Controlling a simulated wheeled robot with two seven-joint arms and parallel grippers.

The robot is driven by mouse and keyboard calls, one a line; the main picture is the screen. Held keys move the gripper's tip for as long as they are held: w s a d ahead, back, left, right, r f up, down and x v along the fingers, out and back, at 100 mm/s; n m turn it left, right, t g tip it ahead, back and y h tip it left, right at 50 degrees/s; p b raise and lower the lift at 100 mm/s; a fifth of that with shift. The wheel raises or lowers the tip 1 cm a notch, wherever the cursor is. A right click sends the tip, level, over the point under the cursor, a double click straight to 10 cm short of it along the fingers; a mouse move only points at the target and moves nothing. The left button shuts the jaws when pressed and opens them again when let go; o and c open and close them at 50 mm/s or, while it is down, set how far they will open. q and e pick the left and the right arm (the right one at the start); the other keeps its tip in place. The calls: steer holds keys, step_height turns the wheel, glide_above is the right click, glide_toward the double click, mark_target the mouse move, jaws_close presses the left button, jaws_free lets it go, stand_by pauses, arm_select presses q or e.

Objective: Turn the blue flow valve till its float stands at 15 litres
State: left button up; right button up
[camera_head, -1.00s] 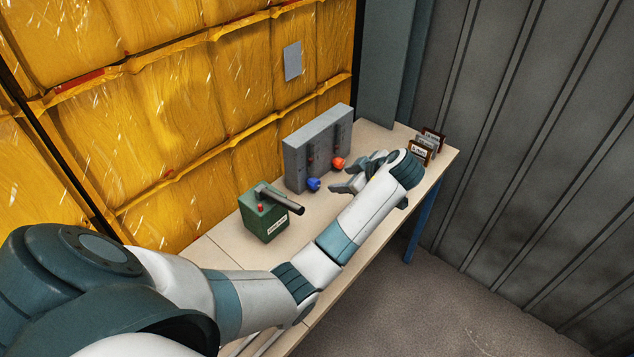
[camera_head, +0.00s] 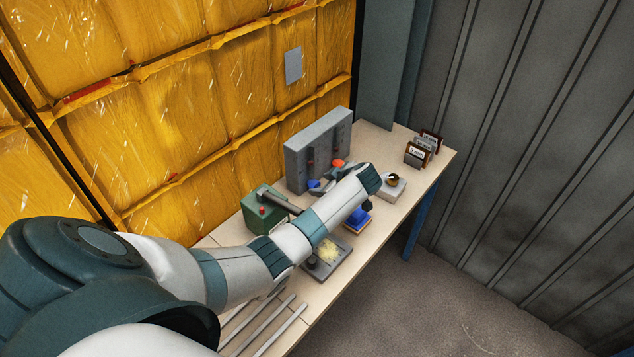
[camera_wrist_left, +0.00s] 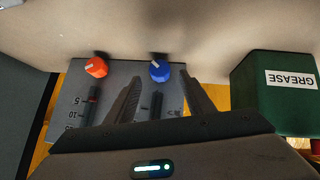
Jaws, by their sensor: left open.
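The grey flow panel (camera_head: 318,146) stands against the yellow wall. The blue flow valve (camera_head: 314,184), a round knob with a white pointer mark, is low on its front; it also shows in the left wrist view (camera_wrist_left: 160,70). The red-orange knob (camera_wrist_left: 96,67) is beside it. My left gripper (camera_head: 325,187) is open. In the upside-down wrist view (camera_wrist_left: 158,80), its fingers lie either side of the blue knob, with no clear contact. The blue valve's scale is partly hidden between the fingers; its float height cannot be read. My right gripper is not in view.
On the bench (camera_head: 385,138) are a blue block (camera_head: 357,219), a dark tray with yellow material (camera_head: 340,268), a round-topped fixture (camera_head: 393,186) and small labelled cards (camera_head: 417,154).

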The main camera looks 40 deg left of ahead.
mark_target(317, 184)
arm_select(q)
steer(key=shift+x, duration=2)
steer(key=c, duration=1)
